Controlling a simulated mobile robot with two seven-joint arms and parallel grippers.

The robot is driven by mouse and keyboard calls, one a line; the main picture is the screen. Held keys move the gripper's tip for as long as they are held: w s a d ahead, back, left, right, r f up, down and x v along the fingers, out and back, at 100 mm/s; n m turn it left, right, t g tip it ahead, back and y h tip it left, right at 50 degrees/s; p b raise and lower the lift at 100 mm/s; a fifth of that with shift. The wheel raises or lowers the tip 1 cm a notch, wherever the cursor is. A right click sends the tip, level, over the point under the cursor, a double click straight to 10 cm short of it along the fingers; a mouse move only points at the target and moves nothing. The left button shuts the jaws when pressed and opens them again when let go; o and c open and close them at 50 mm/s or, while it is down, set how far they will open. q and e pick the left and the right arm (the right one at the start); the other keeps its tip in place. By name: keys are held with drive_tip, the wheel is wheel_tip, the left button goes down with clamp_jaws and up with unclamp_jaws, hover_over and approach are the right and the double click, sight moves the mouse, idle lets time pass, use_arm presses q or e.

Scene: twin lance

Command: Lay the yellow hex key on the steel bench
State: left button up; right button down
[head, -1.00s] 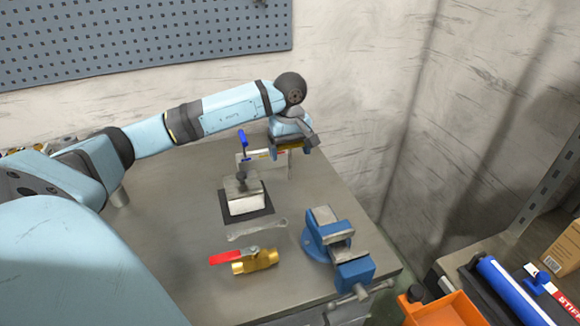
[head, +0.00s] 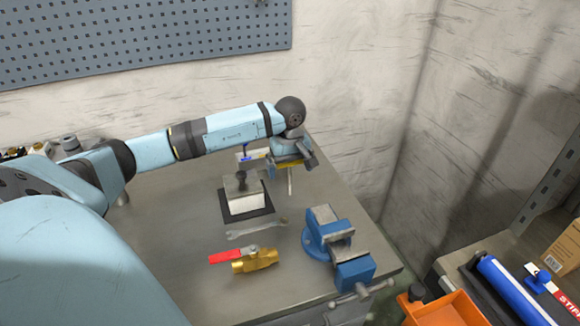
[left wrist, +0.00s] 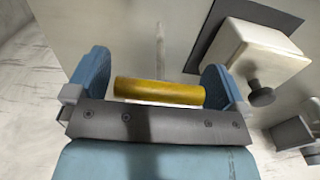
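The yellow hex key has a thick yellow bar handle (left wrist: 158,92) and a thin pale shaft; in the head view the shaft (head: 290,181) hangs below my left gripper. My left gripper (head: 287,162) is above the back of the steel bench (head: 185,215). In the left wrist view, its two blue fingers (left wrist: 160,88) press at the two ends of the handle, so it is shut on the hex key. The shaft's lower end appears clear of the bench, though the exact height is hard to tell. My right gripper is in neither view.
A white block with a dark knob (head: 243,203) stands on a black mat behind a wrench (head: 256,230). A brass valve with a red lever (head: 255,260) and a blue vise (head: 322,230) are nearer. Bare bench lies at left.

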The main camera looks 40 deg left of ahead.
use_arm(q)
wheel_tip(320, 180, up, 12)
drive_tip(key=shift+r, duration=0.2)
idle(0.4)
drive_tip(key=shift+f, duration=0.1)
idle(0.5)
